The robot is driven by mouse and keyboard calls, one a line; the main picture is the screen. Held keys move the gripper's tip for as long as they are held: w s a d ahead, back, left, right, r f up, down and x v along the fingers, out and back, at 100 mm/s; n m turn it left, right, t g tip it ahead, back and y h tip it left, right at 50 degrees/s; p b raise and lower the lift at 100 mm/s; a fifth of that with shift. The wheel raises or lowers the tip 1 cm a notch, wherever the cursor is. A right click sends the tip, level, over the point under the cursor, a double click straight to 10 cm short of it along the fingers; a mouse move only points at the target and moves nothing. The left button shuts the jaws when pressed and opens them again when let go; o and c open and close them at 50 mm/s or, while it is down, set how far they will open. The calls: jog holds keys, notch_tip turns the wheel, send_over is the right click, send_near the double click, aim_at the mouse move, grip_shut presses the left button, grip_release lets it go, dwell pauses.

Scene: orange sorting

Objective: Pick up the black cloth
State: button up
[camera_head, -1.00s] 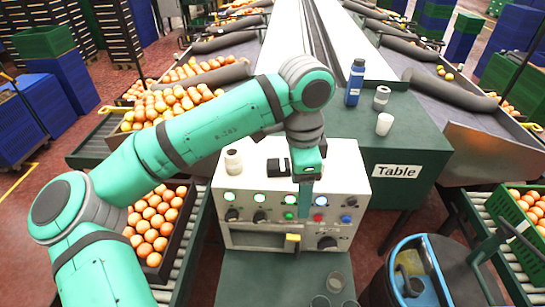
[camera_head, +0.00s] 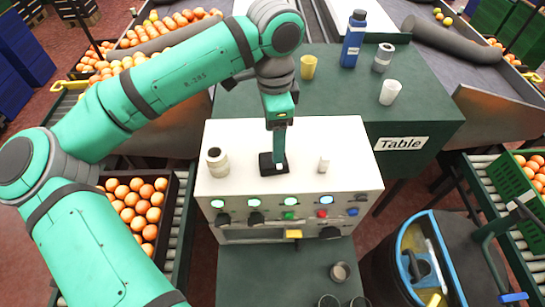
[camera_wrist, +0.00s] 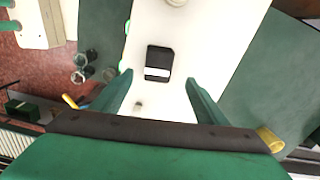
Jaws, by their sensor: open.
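The black cloth (camera_head: 266,165) is a small, dark, flat square on top of the white control box (camera_head: 340,136). In the wrist view the black cloth (camera_wrist: 158,54) lies flat with a white stripe near its lower edge. My gripper (camera_head: 279,156) points down over it in the head view and hides part of it. In the wrist view the two fingers of my gripper (camera_wrist: 159,78) are apart, with the cloth ahead between them and nothing held. I cannot tell the exact height of the fingertips above the cloth.
A grey-white container (camera_head: 218,163) stands left of the cloth and a small white cylinder (camera_head: 323,164) right of it. Behind on the green table are a yellow cup (camera_head: 308,67), a blue bottle (camera_head: 353,40) and a white cup (camera_head: 390,92). An orange crate (camera_head: 175,215) sits left.

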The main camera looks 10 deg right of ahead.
jog(key=shift+w+f, duration=0.2)
jog(key=shift+f, duration=1.35)
jog(key=shift+s+f, duration=0.25)
jog(key=shift+f, duration=0.95)
jog(key=shift+s+f, duration=0.2)
jog(key=shift+f, duration=0.95)
jog(key=shift+a, duration=0.1)
jog(key=shift+c, duration=0.3)
jog(key=c, duration=1.1)
jog(key=shift+w, duration=0.1)
